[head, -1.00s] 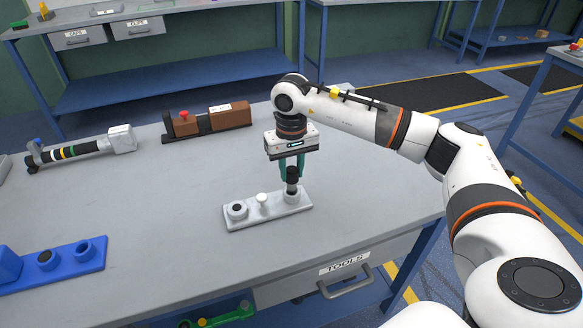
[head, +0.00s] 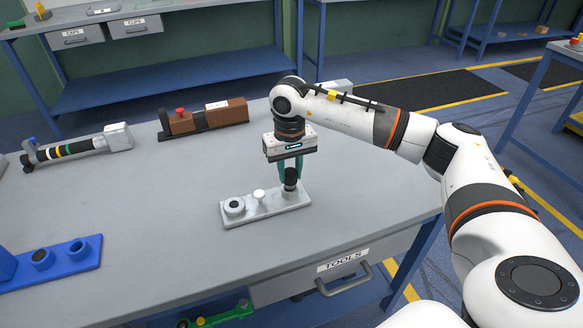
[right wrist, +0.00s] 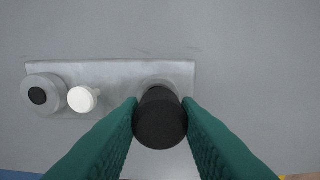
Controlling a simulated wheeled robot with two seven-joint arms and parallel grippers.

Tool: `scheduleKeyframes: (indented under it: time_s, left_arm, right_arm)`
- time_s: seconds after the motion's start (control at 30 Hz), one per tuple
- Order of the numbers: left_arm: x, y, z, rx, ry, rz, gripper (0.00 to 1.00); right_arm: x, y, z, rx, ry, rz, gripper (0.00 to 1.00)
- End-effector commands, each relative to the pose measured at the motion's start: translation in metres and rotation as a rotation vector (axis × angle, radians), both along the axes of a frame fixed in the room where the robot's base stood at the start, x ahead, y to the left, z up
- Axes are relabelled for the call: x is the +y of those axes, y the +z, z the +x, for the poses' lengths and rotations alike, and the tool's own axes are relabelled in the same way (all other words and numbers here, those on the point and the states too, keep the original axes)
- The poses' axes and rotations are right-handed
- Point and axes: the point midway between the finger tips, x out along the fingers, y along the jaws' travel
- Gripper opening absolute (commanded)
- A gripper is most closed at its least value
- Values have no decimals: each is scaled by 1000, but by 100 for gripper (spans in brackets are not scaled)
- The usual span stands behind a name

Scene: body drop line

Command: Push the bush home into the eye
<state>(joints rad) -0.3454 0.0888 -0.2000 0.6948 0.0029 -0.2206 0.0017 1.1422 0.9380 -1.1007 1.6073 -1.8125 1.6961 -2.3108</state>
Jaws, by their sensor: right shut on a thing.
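The bush is a black cylinder (head: 291,187), held upright in my right gripper (head: 290,179). In the right wrist view the bush (right wrist: 160,120) sits between the two green fingers (right wrist: 160,125), which are shut on it. The eye is the round boss (right wrist: 158,84) at the right end of a grey metal plate (head: 265,207). The bush stands over the eye and covers most of it, so how deep it sits is hidden. The plate also has a white peg (head: 259,195) and a left eye with a black centre (head: 234,206). My left gripper is out of view.
A blue holder (head: 88,266) with round cups, one with a black centre, lies at the front left. A striped tool (head: 75,149) and a brown block unit (head: 205,118) lie farther back. The bench around the plate is clear.

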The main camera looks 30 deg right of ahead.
Motion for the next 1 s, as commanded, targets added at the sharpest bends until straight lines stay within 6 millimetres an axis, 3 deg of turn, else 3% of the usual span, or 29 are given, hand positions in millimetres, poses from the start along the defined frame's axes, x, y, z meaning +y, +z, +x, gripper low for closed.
scheduleKeyframes:
  time_s: [0.03, 0.87, 0.9, 1.0]
  left_arm:
    - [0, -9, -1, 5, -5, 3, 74]
    - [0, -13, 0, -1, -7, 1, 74]
    - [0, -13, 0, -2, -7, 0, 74]
    - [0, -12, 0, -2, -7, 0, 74]
  right_arm:
    - [-2, -9, 0, 1, -3, -4, 0]
    - [-2, -26, 0, 0, -4, -5, 0]
    - [-2, -26, 0, 1, -4, -5, 31]
    - [-2, -26, 0, 1, -4, -5, 48]
